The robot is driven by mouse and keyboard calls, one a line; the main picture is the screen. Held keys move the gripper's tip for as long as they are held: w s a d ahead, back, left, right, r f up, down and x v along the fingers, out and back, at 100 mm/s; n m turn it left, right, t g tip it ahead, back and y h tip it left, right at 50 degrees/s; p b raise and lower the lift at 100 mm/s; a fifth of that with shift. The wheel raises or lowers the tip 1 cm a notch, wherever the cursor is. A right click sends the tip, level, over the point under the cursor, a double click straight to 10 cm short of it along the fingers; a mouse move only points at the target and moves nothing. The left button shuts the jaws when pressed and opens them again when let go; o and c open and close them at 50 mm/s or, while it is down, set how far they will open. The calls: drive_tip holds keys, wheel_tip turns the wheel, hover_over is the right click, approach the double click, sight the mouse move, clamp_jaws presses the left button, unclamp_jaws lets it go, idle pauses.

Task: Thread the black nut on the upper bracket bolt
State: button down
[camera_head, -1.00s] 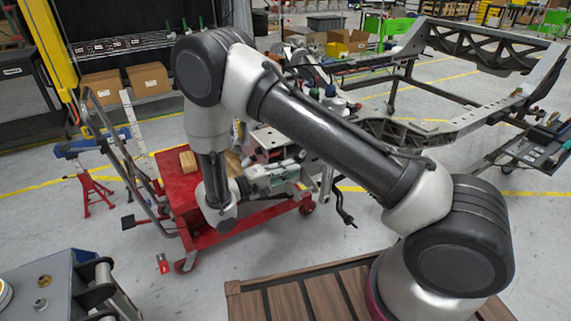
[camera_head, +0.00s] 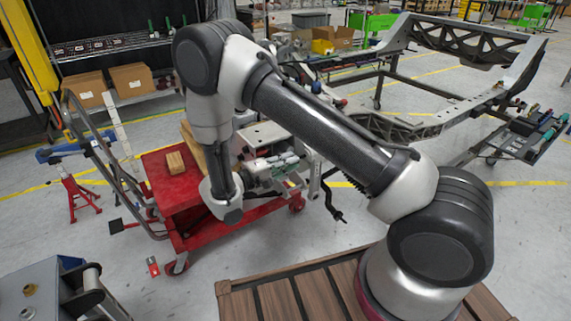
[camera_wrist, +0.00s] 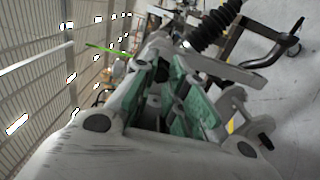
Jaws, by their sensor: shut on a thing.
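My gripper (camera_head: 278,168) reaches right from the wrist over the red cart in the head view. In the wrist view its green-padded fingers (camera_wrist: 172,82) are closed around a small dark piece, which I take to be the black nut (camera_wrist: 155,76). It is mostly hidden by the fingers. A grey lugged metal part (camera_wrist: 238,108) stands just right of the fingers, and a flat grey arm (camera_wrist: 228,70) lies beyond. I cannot make out the upper bracket bolt, or whether the nut touches it.
The red cart (camera_head: 172,190) with wood blocks (camera_head: 175,162) stands below my arm. The chassis frame (camera_head: 415,128) is at right. A grey box (camera_head: 42,290) with nut-like pieces stands front left.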

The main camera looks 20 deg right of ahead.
drive_tip(key=shift+d, duration=0.15)
drive_tip(key=shift+w+d, duration=0.25)
drive_tip(key=shift+d, duration=0.25)
drive_tip(key=shift+w+d, duration=0.1)
drive_tip(key=shift+d, duration=0.3)
idle(0.8)
drive_tip(key=m, duration=0.7)
drive_tip(key=shift+d, duration=0.1)
